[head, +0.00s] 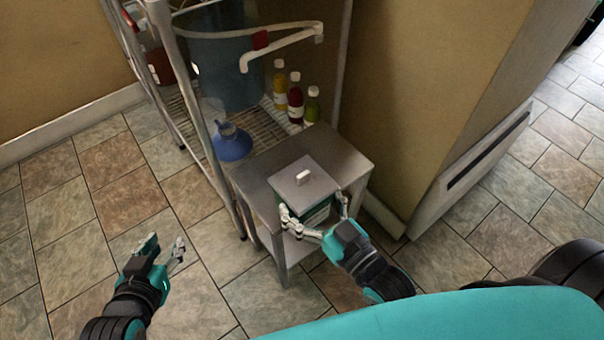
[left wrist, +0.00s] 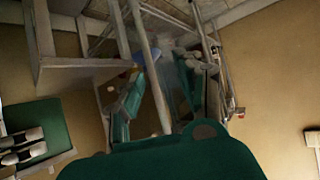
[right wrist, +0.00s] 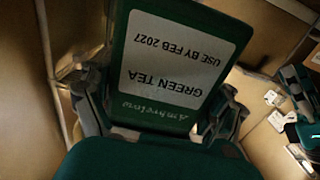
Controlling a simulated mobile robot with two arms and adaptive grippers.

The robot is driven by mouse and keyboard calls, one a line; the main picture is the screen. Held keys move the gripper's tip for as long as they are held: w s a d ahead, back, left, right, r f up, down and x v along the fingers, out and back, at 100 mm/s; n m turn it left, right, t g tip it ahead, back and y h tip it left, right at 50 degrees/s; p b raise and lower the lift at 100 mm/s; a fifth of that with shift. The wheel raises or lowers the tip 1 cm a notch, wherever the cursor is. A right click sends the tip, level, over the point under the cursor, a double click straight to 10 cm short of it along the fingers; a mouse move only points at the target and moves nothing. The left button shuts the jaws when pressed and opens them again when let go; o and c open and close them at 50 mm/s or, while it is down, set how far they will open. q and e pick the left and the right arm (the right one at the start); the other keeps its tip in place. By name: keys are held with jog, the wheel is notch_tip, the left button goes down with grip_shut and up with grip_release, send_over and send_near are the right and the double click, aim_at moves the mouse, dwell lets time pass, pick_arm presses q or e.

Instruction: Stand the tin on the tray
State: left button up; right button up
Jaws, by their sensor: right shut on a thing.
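The tin is a green box with a grey lid and white knob (head: 303,178); its "GREEN TEA" label fills the right wrist view (right wrist: 180,70). It looks upright in the head view. My right gripper (head: 314,211) is shut on the tin, with a finger on either side. The tin overlaps the front part of the small steel table (head: 262,162); I cannot tell whether it touches the top. I cannot make out a separate tray. My left gripper (head: 168,243) is open and empty over the floor, left of the table.
A wire rack behind the small table holds a large blue-grey bucket (head: 222,70), a blue funnel-shaped thing (head: 232,143) and several bottles, among them a red one (head: 295,102). A wall corner and a white panel (head: 470,170) stand to the right. The tiled floor at left is clear.

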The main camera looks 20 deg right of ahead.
pick_arm(q)
jog(key=w+d+r+t+h+b, duration=0.2)
jog(key=r+t, duration=0.3)
jog(key=r, duration=0.3)
jog(key=w+d+r+t+h+b, duration=0.1)
jog(key=r+t+h+b, duration=0.1)
jog(key=r+t, duration=0.5)
pick_arm(e)
jog(key=w+d+f, duration=0.1)
jog(key=w, duration=0.4)
jog(key=w+d+f+b, duration=0.1)
jog(key=w+f, duration=0.1)
jog(key=w, duration=0.3)
jog(key=w+d+f, duration=0.1)
jog(key=w+d, duration=0.1)
jog(key=w, duration=0.3)
jog(key=shift+d+f+b, duration=0.1)
jog(key=shift+f+b, duration=0.25)
jog(key=shift+f, duration=0.05)
pick_arm(q)
jog(key=s+r+t+h, duration=0.1)
jog(key=s+r+t, duration=0.2)
jog(key=r, duration=0.4)
jog(key=shift+s+r+m, duration=0.2)
jog(key=shift+s+m, duration=0.1)
jog(key=shift+s, duration=0.35)
